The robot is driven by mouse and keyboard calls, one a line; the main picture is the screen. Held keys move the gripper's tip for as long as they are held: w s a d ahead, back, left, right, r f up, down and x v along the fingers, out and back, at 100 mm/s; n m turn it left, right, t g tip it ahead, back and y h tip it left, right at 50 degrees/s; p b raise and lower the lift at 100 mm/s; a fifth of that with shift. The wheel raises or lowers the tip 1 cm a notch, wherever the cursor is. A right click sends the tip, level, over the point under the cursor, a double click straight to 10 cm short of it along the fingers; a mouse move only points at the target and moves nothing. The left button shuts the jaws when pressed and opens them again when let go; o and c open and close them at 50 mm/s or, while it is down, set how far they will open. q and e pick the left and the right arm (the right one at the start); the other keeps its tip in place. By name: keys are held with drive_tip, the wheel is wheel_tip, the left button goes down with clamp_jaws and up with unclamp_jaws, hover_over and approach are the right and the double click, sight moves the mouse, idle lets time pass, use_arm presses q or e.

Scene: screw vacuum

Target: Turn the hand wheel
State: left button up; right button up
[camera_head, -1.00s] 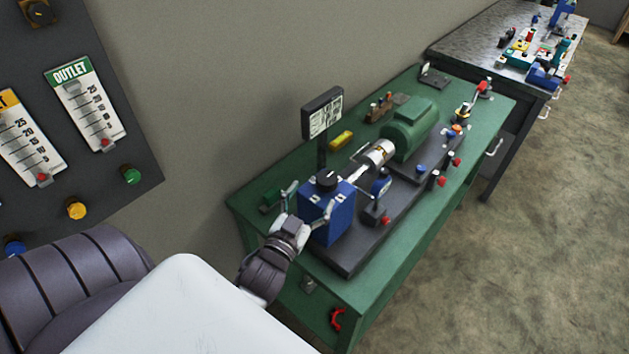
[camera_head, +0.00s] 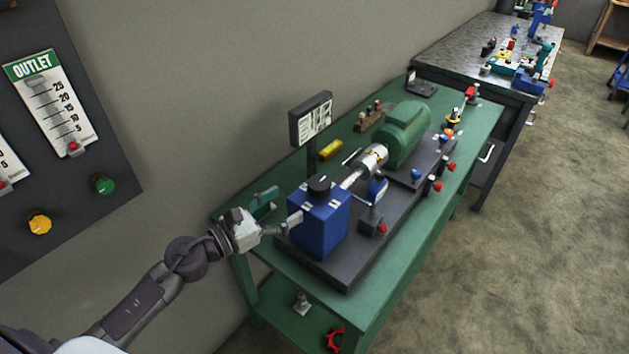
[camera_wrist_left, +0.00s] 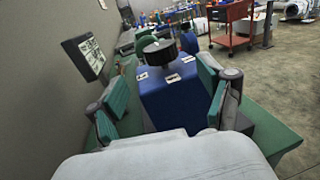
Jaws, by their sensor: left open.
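A blue box (camera_head: 320,222) stands on the near end of the dark base on the green bench, with a round black knob (camera_head: 318,185) on top. A red wheel (camera_head: 335,340) shows low under the bench; which one is the hand wheel I cannot tell for sure. My left gripper (camera_head: 272,212) is open and empty at the left side of the blue box. In the left wrist view its fingers (camera_wrist_left: 163,97) are spread, with the blue box and black knob (camera_wrist_left: 160,51) ahead between them. Contact with the box is not clear. My right gripper is not in view.
A green motor (camera_head: 405,136) and silver shaft coupling (camera_head: 373,160) sit behind the box. A sign on a post (camera_head: 311,120) rises left of them. The wall panel (camera_head: 85,200) is at left. Open floor lies right of the bench.

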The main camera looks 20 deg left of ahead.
sight(310, 189)
use_arm(q)
drive_tip(key=p+x, duration=0.2)
drive_tip(key=x, duration=0.6)
drive_tip(key=shift+w+r, duration=0.15)
drive_tip(key=shift+r, duration=0.05)
drive_tip(key=shift+w+d+f, duration=0.15)
drive_tip(key=shift+w+d, duration=0.25)
drive_tip(key=shift+w, duration=0.15)
drive_tip(key=shift+c, duration=0.3)
drive_tip(key=shift+p, duration=0.35)
drive_tip(key=c, duration=1.1)
